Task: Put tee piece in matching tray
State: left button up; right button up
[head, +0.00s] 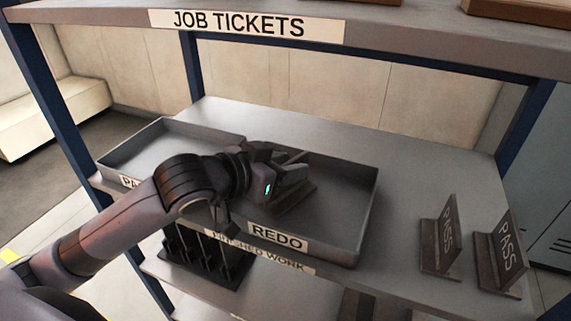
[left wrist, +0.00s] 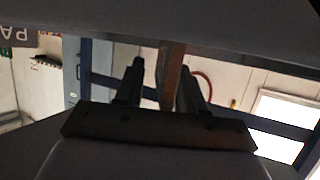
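A brown tee piece (head: 297,201) is in the tray labelled REDO (head: 362,190), its base low in the tray. My left gripper (head: 303,170) is over that tray, above the piece. In the left wrist view the tee's brown upright plate (left wrist: 172,75) stands between the two fingers of the gripper (left wrist: 160,88). A gap shows between the plate and the left finger, so the fingers look open around it. The gripper hides part of the piece, and any marking on it. A second tray (head: 165,128), its label partly hidden and starting "PA", is on the left. My right gripper is not in view.
Two tee pieces marked PASS, one (head: 440,240) left of the other (head: 500,255), stand on the shelf at right. A dark slotted rack (head: 205,260) is on the level below. The JOB TICKETS shelf (head: 420,45) runs overhead; blue posts (head: 60,105) frame the sides.

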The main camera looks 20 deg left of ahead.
pick_arm(q)
jog(key=shift+r, duration=0.2)
jog(key=shift+s+a+r, duration=0.1)
jog(key=shift+s+a, duration=0.1)
jog(key=shift+s, duration=0.2)
jog(key=v, duration=0.4)
jog(key=shift+s+a, duration=0.1)
jog(key=shift+s, duration=0.05)
jog(key=p+v, duration=0.6)
jog(key=p, duration=0.3)
jog(key=shift+s+a+r, duration=0.15)
jog(key=shift+s, duration=0.1)
